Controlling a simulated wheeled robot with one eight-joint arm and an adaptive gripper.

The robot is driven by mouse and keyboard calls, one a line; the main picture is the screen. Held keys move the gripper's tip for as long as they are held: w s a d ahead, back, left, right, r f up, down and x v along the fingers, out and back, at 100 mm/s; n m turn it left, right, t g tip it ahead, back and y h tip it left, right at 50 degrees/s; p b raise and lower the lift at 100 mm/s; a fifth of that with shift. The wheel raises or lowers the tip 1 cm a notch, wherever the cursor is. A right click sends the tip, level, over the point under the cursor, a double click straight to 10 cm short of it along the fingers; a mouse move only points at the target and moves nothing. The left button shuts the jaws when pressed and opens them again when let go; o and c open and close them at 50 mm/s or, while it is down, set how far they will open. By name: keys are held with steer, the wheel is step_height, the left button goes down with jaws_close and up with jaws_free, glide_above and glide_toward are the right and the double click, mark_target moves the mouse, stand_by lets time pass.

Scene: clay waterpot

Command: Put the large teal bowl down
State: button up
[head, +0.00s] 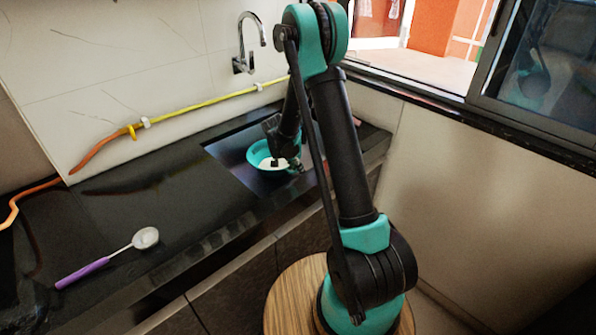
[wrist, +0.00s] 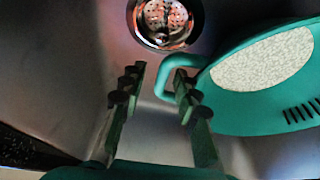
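The large teal bowl (head: 254,152) sits down in the sink under the tap in the head view. In the wrist view the bowl (wrist: 235,112) is at the right, with a pale speckled inside, slots in its side and a loop handle (wrist: 163,82) towards my gripper. My gripper (wrist: 155,78) is open, its two fingers well apart. The right finger overlaps the handle loop; I cannot tell whether it touches. Nothing is clamped between the fingertips. In the head view my gripper (head: 286,160) is over the bowl and partly hides it.
The sink drain (wrist: 165,20) shows beyond my fingers. A tap (head: 247,45) is on the wall behind the sink. A ladle with a purple handle (head: 85,271) lies on the dark counter (head: 170,215) at left. A yellow hose (head: 205,102) runs along the wall. A window is at right.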

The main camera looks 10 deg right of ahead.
steer(key=v, duration=1.1)
steer(key=s+d+r+n, duration=0.1)
steer(key=s+d+n, duration=0.1)
steer(key=s, duration=0.3)
steer(key=s+d+r+n+y, duration=0.1)
steer(key=s+d+r+n, duration=0.1)
steer(key=s, duration=0.3)
steer(key=s+d+r+n+y, duration=0.1)
steer(key=s+d, duration=0.1)
steer(key=s, duration=0.3)
steer(key=shift+s+d+r+n+t, duration=0.15)
steer(key=shift+d+r+n+t, duration=0.2)
steer(key=shift+n+t, duration=0.05)
steer(key=s+d+f+n+t+y, duration=0.1)
steer(key=s+n, duration=0.4)
steer(key=s, duration=0.9)
steer(key=shift+s+d+f+y, duration=0.25)
steer(key=shift+f+y, duration=0.25)
steer(key=shift+f, duration=0.2)
steer(key=shift+o, duration=0.2)
